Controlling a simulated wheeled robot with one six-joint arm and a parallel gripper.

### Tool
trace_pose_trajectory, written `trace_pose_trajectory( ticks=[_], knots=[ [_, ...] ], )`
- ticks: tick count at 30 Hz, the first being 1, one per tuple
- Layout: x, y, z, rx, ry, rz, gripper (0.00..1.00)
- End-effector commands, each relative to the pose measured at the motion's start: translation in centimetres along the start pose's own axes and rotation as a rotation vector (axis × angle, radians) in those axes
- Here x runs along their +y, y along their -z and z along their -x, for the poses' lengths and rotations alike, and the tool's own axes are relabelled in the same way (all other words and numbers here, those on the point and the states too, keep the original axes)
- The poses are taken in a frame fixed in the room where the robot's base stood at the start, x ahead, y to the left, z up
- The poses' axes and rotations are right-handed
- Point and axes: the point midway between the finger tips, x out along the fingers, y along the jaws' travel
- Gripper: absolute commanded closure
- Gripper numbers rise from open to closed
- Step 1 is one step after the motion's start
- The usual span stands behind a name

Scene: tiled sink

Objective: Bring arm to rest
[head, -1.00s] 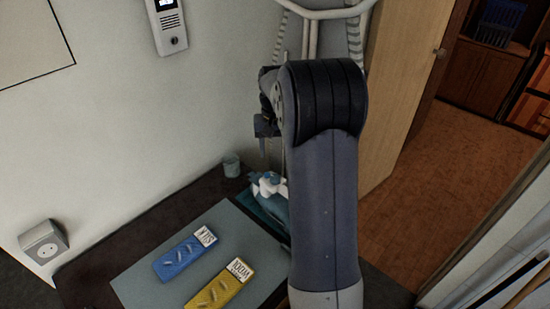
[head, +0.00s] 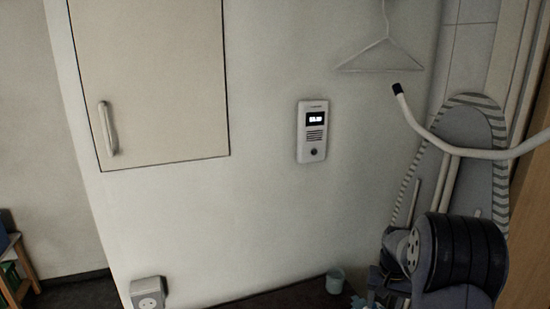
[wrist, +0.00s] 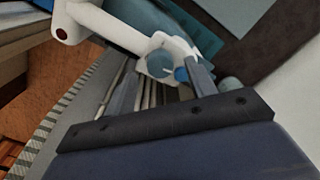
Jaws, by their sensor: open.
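My gripper (wrist: 160,68) is open in the wrist view, with its two grey fingers apart. A white rounded piece with a blue part (wrist: 172,58) shows beyond and between the fingertips; I cannot tell its distance from them. No object is clearly held. In the head view my arm is at the lower right, bent at a dark ribbed joint, and its lower part is cut off by the frame. The fingers cannot be made out there.
A teal tray or sheet (wrist: 150,22) lies behind the white piece. In the head view a small cup (head: 335,281) stands on the dark counter. An intercom (head: 312,131), a cabinet door (head: 150,75), a socket (head: 148,292) and a hanger (head: 380,68) are on the wall. An ironing board (head: 470,125) stands behind my arm.

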Motion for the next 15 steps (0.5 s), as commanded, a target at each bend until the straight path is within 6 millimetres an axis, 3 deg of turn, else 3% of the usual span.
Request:
trace_pose_trajectory(
  ticks=[6, 15],
  knots=[
    [0.0, 0.0, -2.0, -0.001, 0.0, 0.0, 0.47],
    [0.0, 0.0, -2.0, 0.001, 0.0, 0.015, 0.47]
  ],
)
